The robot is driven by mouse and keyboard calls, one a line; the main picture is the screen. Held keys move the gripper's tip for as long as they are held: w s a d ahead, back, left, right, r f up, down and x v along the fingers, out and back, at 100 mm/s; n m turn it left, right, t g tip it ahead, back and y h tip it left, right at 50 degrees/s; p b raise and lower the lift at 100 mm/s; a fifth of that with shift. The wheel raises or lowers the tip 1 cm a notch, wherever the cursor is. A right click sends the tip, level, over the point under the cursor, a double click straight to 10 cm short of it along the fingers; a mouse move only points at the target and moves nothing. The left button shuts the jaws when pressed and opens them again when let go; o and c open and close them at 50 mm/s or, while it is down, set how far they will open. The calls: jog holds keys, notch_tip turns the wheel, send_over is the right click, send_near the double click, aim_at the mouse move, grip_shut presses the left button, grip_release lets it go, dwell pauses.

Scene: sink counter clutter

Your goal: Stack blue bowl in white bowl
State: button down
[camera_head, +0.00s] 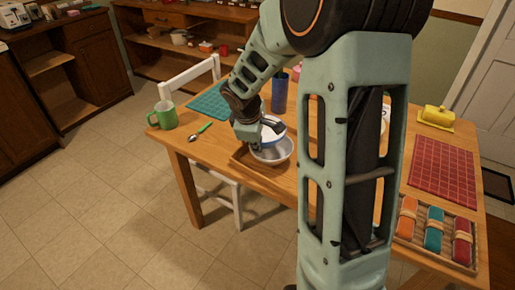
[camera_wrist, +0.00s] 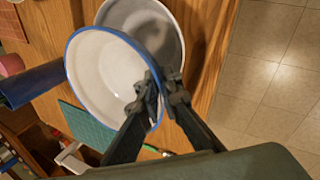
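The blue bowl (camera_wrist: 108,75) has a blue rim and a pale inside. It is tilted in the wrist view and also shows in the head view (camera_head: 272,128). My gripper (camera_wrist: 162,90) is shut on its rim, one finger on each side of the wall; it also shows in the head view (camera_head: 262,137). The white bowl (camera_wrist: 170,28) is behind the blue bowl in the wrist view, partly covered by it. In the head view the white bowl (camera_head: 274,155) is directly below the blue bowl. I cannot tell whether the two bowls touch.
A dark blue cup (camera_head: 279,92) stands behind the bowls. A green mug (camera_head: 166,115) and a spoon (camera_head: 199,132) are to the left. My arm hides much of the table's middle.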

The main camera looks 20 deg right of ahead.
jog(key=shift+r, duration=0.15)
jog(key=shift+f+b, duration=0.45)
jog(key=shift+f, duration=0.15)
jog(key=c, duration=2.2)
grip_release()
jog(key=shift+o, duration=0.2)
jog(key=shift+r, duration=0.1)
jog(key=shift+r+p, duration=0.6)
jog(key=shift+p, duration=0.05)
jog(key=p+v, duration=0.2)
jog(key=v, duration=0.9)
jog(key=shift+r, duration=0.4)
